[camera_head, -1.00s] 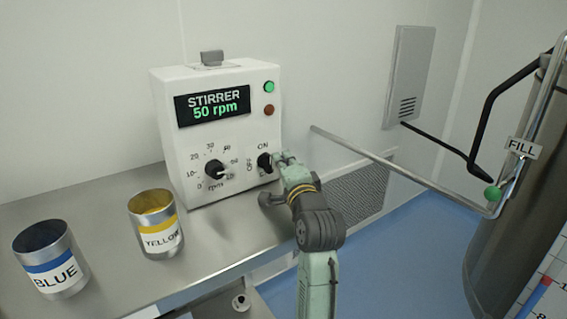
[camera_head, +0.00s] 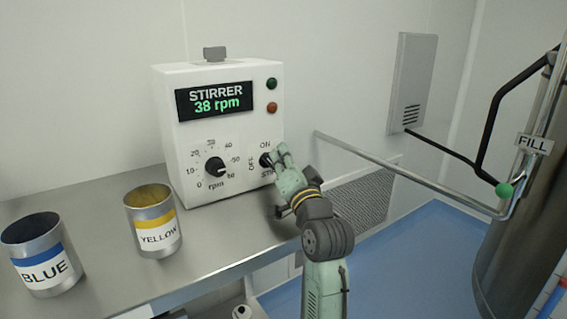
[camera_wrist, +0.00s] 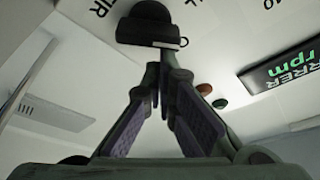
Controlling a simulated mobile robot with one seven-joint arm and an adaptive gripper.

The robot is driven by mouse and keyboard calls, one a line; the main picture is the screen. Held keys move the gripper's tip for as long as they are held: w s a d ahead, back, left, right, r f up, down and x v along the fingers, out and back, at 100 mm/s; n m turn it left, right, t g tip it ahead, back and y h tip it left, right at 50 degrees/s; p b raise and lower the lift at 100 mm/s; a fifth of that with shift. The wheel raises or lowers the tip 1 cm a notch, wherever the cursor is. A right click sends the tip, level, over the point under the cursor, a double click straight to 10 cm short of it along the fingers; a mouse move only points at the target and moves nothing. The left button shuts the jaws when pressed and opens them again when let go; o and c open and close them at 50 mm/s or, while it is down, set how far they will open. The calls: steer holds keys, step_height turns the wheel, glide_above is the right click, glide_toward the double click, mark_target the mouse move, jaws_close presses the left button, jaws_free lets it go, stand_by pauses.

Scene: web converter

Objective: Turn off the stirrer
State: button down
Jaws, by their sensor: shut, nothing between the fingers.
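The stirrer box (camera_head: 185,150) is white and stands on the steel bench against the wall. Its display (camera_head: 214,101) reads 38 rpm. The green lamp (camera_head: 271,84) is dark and the red lamp (camera_head: 272,107) below it is lit orange-red. The black ON/OFF switch knob (camera_head: 265,160) is at the box's lower right, partly hidden by my gripper (camera_head: 278,158). In the wrist view the dark switch knob (camera_wrist: 150,28) is just beyond the fingertips of my gripper (camera_wrist: 165,78). The fingers are shut and empty, close to the knob; I cannot tell whether they touch it.
The rpm dial (camera_head: 215,168) sits left of the switch. A blue-labelled can (camera_head: 45,270) and a yellow-labelled can (camera_head: 158,236) stand on the bench (camera_head: 200,235) at left.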

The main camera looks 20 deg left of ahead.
steer(key=shift+s+a+r, duration=0.15)
steer(key=shift+s+a, duration=0.15)
steer(key=shift+s, duration=0.05)
stand_by(0.6)
stand_by(1.0)
